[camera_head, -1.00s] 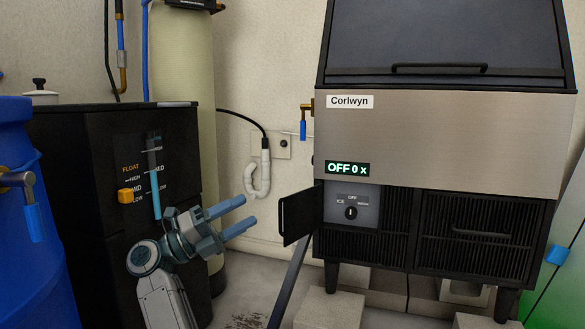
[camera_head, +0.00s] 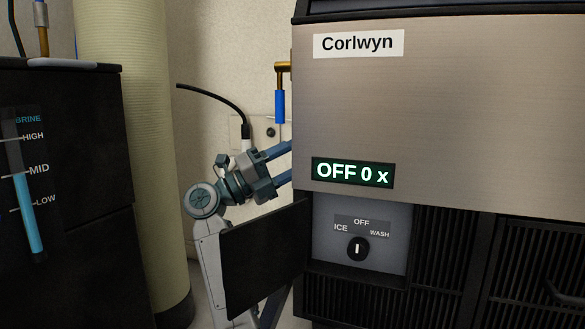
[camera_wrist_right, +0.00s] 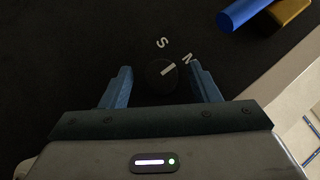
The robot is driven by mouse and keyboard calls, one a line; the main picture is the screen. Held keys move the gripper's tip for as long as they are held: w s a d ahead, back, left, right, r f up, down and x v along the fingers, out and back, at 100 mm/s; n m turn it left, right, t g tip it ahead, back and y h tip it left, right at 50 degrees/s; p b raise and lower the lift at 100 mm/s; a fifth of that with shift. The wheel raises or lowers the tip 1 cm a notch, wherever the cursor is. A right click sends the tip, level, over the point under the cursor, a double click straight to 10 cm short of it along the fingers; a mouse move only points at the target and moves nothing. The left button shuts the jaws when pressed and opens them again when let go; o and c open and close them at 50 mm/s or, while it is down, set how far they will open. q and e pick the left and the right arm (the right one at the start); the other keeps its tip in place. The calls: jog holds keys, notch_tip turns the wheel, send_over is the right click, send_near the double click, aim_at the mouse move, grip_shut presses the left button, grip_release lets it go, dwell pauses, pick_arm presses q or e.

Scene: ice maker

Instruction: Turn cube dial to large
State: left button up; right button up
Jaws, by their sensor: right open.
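The ice maker (camera_head: 440,115) fills the right of the head view. Its screen (camera_head: 353,173) reads "OFF 0 x". The cube dial (camera_wrist_right: 160,77) is a small round black knob on a black face in the right wrist view. Its white mark points up and right, towards a letter that looks like N or M; an S stands above it. Any further letter is hidden. My right gripper (camera_wrist_right: 162,88) is open, with a blue finger on each side of the dial and gaps between. In the head view my right gripper (camera_head: 290,163) points at the machine's left side. My left gripper is not in view.
An open black flap (camera_head: 265,255) juts out at the front left, below the gripper. A front knob (camera_head: 358,249) is marked ICE, OFF, WASH. A brass valve with a blue handle (camera_head: 280,107) stands above the gripper. A black brine cabinet (camera_head: 85,240) is at left.

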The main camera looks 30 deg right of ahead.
jog(key=shift+d+r, duration=0.1)
jog(key=c, duration=1)
jog(key=shift+w+d+f+m+g+y+p, duration=0.2)
jog(key=shift+m+g+p, duration=0.3)
jog(key=shift+m+g, duration=3)
jog(key=shift+s+f+m+g+y+p, duration=0.1)
jog(key=shift+m+g+y+p, duration=0.3)
jog(key=shift+m+g, duration=3.05)
jog(key=shift+m+t, duration=0.55)
jog(key=shift+m, duration=0.5)
